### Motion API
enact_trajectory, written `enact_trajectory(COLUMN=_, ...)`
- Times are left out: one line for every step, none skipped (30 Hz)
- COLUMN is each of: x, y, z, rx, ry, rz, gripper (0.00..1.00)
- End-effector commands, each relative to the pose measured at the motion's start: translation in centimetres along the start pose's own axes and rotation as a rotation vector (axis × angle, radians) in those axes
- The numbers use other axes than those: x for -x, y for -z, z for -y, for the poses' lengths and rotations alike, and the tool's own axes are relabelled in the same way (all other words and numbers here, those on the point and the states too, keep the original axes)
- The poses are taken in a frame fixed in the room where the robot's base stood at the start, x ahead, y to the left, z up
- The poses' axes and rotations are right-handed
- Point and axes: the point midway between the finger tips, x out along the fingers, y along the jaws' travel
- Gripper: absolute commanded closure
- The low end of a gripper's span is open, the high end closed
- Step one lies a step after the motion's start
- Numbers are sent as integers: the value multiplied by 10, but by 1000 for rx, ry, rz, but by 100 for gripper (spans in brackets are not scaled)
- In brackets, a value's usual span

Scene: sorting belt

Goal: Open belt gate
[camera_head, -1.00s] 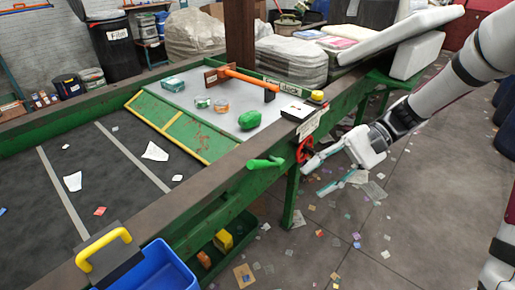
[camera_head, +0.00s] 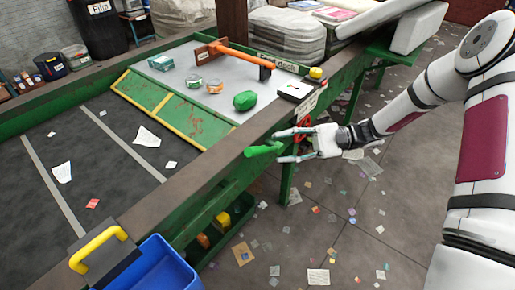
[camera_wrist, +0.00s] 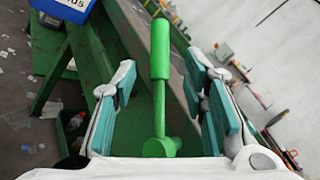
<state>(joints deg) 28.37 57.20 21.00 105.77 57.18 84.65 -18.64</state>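A green lever handle (camera_head: 263,149) sticks out from the outer side of the belt frame. My gripper (camera_head: 281,148) is at the lever, with its fingers toward it. In the wrist view the lever (camera_wrist: 160,55) stands between my two open fingers (camera_wrist: 162,95), with a gap on each side; I see no contact. The belt gate (camera_head: 158,112) looks to be the green, rust-marked panel with yellow edging between the dark belt (camera_head: 95,160) and the grey sorting deck (camera_head: 205,75).
A red wheel (camera_head: 303,127) sits on the frame behind my gripper. A blue bin (camera_head: 155,268) stands at the front. Litter covers the floor at right.

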Motion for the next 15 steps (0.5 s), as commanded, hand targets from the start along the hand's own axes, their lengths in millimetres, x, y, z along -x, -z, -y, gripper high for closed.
enact_trajectory(x=-12, y=-2, z=0, rx=-1, ry=-3, rz=4, gripper=60)
enact_trajectory(x=-18, y=-2, z=0, rx=-2, ry=-2, rz=3, gripper=60)
enact_trajectory(x=-25, y=-2, z=0, rx=-2, ry=-3, rz=3, gripper=60)
enact_trajectory(x=-31, y=-2, z=-1, rx=-2, ry=-3, rz=3, gripper=60)
enact_trajectory(x=-36, y=-2, z=-1, rx=-2, ry=-3, rz=3, gripper=60)
enact_trajectory(x=-42, y=-2, z=0, rx=-2, ry=-2, rz=2, gripper=60)
enact_trajectory(x=-47, y=-1, z=-1, rx=-2, ry=-3, rz=1, gripper=60)
enact_trajectory(x=-51, y=-1, z=-1, rx=-1, ry=-3, rz=2, gripper=60)
enact_trajectory(x=-56, y=-1, z=0, rx=-1, ry=-2, rz=2, gripper=60)
enact_trajectory(x=-59, y=-1, z=0, rx=-1, ry=-2, rz=1, gripper=60)
enact_trajectory(x=-62, y=-1, z=0, rx=-1, ry=-2, rz=1, gripper=60)
enact_trajectory(x=-65, y=-1, z=0, rx=-1, ry=-2, rz=0, gripper=60)
enact_trajectory(x=-68, y=0, z=0, rx=0, ry=-3, rz=0, gripper=60)
enact_trajectory(x=-69, y=0, z=0, rx=0, ry=-3, rz=0, gripper=60)
enact_trajectory(x=-71, y=0, z=0, rx=0, ry=-2, rz=0, gripper=60)
